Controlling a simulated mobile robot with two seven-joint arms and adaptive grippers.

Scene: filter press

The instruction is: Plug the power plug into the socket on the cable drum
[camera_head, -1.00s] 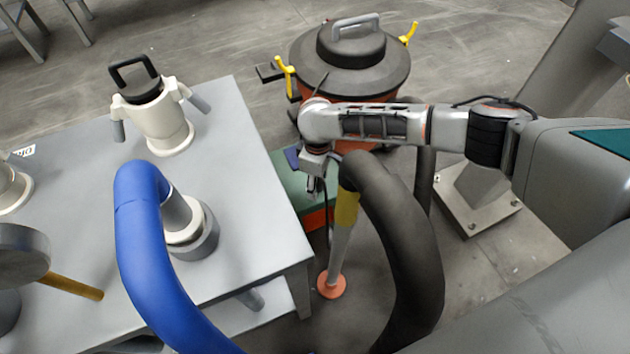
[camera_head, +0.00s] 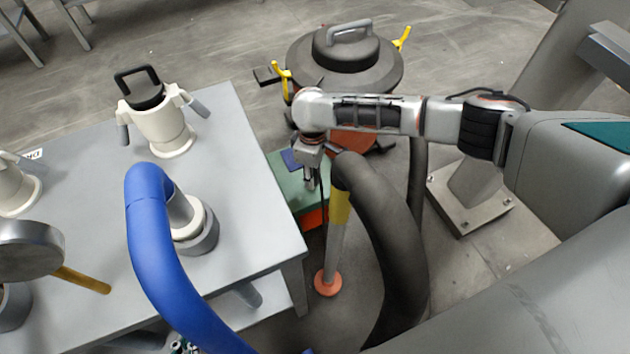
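My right gripper (camera_head: 309,183) points down beside the table's right edge, over a green-topped box with an orange side (camera_head: 313,217). A thin black cable (camera_head: 323,205) hangs from the gripper area. The plug itself is too small or hidden, and I cannot tell whether the fingers are open or shut on it. I cannot make out a cable drum or its socket for certain; the box is partly hidden by the table and my gripper. My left gripper is not in view.
A grey table (camera_head: 243,130) on the left bears a white canister (camera_head: 168,130) and a blue hose (camera_head: 150,235). A thick black hose (camera_head: 395,230) and a yellow-grey post (camera_head: 336,235) stand close right of the gripper. A vacuum-like drum (camera_head: 345,75) stands behind.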

